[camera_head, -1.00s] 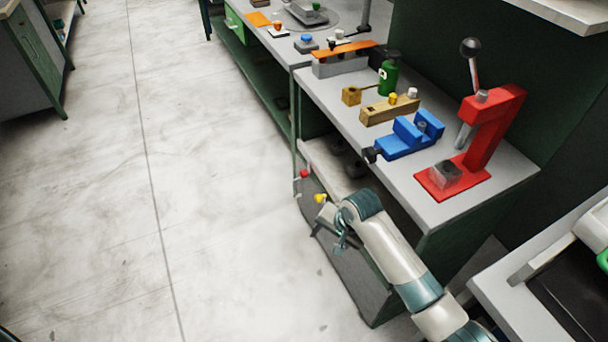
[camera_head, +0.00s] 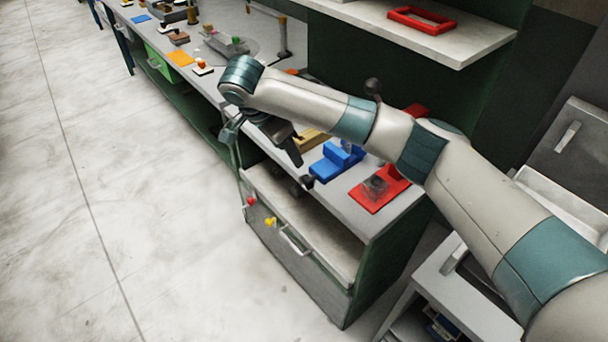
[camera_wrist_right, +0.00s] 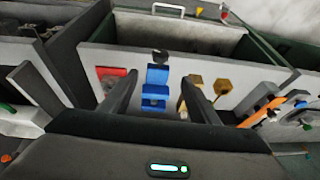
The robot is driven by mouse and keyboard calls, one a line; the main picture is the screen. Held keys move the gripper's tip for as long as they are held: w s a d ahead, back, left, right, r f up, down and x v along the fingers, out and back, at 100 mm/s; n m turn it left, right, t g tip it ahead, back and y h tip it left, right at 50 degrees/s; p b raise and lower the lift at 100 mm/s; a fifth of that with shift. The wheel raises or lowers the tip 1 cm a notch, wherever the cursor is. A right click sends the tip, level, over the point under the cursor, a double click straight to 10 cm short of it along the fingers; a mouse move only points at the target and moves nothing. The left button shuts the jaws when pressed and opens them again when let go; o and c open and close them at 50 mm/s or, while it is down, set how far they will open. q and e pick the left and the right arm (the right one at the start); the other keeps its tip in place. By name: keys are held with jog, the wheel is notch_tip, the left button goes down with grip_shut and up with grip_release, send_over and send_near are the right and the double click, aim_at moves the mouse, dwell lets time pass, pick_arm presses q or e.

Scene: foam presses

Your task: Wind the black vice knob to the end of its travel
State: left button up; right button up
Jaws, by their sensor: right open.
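The blue vice (camera_head: 338,160) sits on the bench top, left of the red press. Its black knob (camera_head: 307,182) sticks out over the bench's front edge. My right gripper (camera_head: 288,147) is open and empty, above the bench and left of the vice. In the right wrist view, the vice (camera_wrist_right: 156,84) and the black knob (camera_wrist_right: 160,56) show between the two open fingers (camera_wrist_right: 160,78), below them and apart. My left gripper is in neither view.
The red press (camera_head: 375,192) stands right of the vice, partly behind my arm. A tan wooden block (camera_head: 312,140) lies left of the vice. An open drawer (camera_head: 345,270) juts out below the knob. A shelf with a red frame (camera_head: 422,20) is above. The floor is clear.

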aim_at(304, 178)
jog(key=shift+f, duration=0.15)
jog(key=p+x, duration=0.4)
jog(key=x, duration=1.1)
jog(key=shift+w+d+f, duration=0.1)
jog(key=shift+d+f, duration=0.05)
jog(key=shift+f, duration=0.2)
jog(key=shift+w+d+f+p, duration=0.15)
jog(key=shift+w+f+p, duration=0.15)
jog(key=shift+f, duration=0.4)
jog(key=shift+s, duration=0.1)
jog(key=shift+r, duration=0.1)
jog(key=c, duration=1)
